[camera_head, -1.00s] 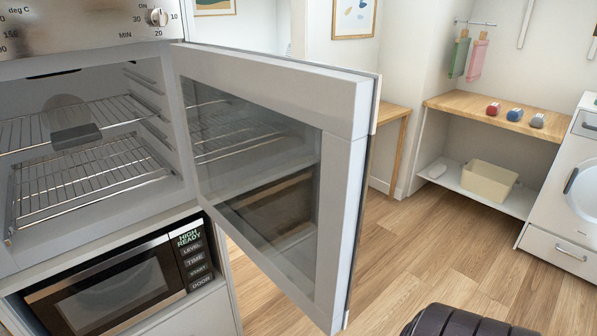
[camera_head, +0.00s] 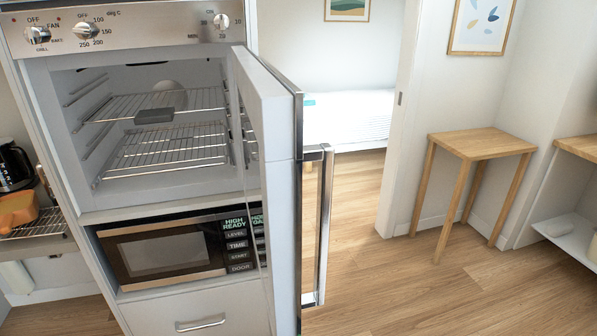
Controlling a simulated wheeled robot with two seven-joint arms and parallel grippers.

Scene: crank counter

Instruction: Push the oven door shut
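The oven (camera_head: 78,128) stands at the left of the head view, its cavity uncovered. Its door (camera_head: 266,115) is hinged on the right side and stands wide open, swung out toward me and seen nearly edge-on. A long metal handle (camera_head: 325,225) runs upright on the door's outer face, on the right. Inside the oven are two wire racks (camera_head: 160,150), with a dark grey block (camera_head: 154,116) on the upper one. Neither gripper shows in the view.
A microwave (camera_head: 165,252) sits below the oven, above a drawer (camera_head: 200,324). A small wooden table (camera_head: 482,145) stands at the right. The wood floor (camera_head: 400,285) between the door and table is clear. A kettle (camera_head: 12,165) is at far left.

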